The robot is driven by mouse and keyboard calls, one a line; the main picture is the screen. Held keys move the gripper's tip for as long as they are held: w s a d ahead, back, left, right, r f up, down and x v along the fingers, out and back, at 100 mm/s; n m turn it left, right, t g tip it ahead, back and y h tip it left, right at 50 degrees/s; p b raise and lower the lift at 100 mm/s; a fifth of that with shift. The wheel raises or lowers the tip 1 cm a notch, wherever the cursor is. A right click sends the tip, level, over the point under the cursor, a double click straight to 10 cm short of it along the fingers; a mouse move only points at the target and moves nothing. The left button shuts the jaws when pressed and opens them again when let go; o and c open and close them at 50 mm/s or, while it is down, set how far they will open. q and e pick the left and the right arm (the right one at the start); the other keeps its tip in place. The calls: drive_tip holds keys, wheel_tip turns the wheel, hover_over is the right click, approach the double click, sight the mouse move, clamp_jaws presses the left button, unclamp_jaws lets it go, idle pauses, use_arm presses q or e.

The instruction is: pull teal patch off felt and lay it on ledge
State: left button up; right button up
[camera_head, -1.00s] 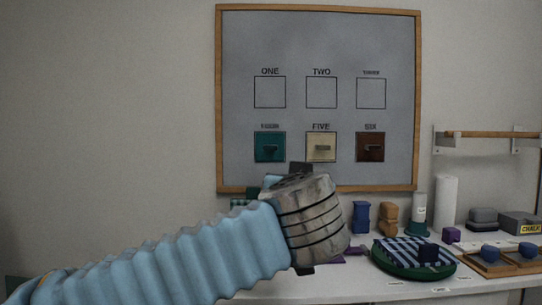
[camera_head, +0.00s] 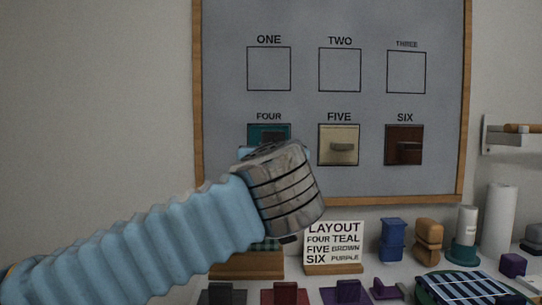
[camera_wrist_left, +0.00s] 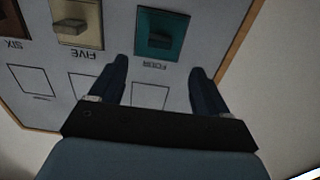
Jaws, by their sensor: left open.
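The teal patch (camera_head: 256,131) hangs on the grey felt board (camera_head: 300,105) in the square under FOUR. My left gripper's wrist partly hides it in the head view. In the left wrist view the whole teal patch (camera_wrist_left: 160,34) shows, with a dark grip tab at its middle. My left gripper (camera_wrist_left: 160,72) is open and empty, its fingers pointing at the patch with a gap between them and it. The head view hides the fingertips behind the wrist. A white surface (camera_head: 400,272) runs below the board; I cannot tell which part is the ledge. My right gripper is not in view.
A cream patch (camera_head: 339,135) is under FIVE and a brown patch (camera_head: 404,136) under SIX; the upper squares are empty. A layout card (camera_head: 334,242) stands below the board. Several coloured tabbed pieces lie in front of it. Blue (camera_head: 392,240) and tan (camera_head: 428,241) items stand right.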

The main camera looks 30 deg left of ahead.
use_arm(q)
drive_tip(key=p+x, duration=0.2)
drive_tip(key=x, duration=1)
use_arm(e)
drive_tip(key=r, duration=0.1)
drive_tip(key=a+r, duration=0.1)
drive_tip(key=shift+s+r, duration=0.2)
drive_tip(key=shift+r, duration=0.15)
use_arm(q)
drive_tip(key=shift+c, duration=0.2)
drive_tip(key=c, duration=1.1)
drive_tip(key=shift+s, duration=0.1)
drive_tip(key=shift+c, duration=0.2)
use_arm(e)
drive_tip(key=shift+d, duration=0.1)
use_arm(q)
drive_tip(key=shift+s, duration=0.1)
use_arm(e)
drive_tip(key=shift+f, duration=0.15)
use_arm(q)
drive_tip(key=shift+b+v, duration=0.5)
drive_tip(key=shift+v, duration=0.75)
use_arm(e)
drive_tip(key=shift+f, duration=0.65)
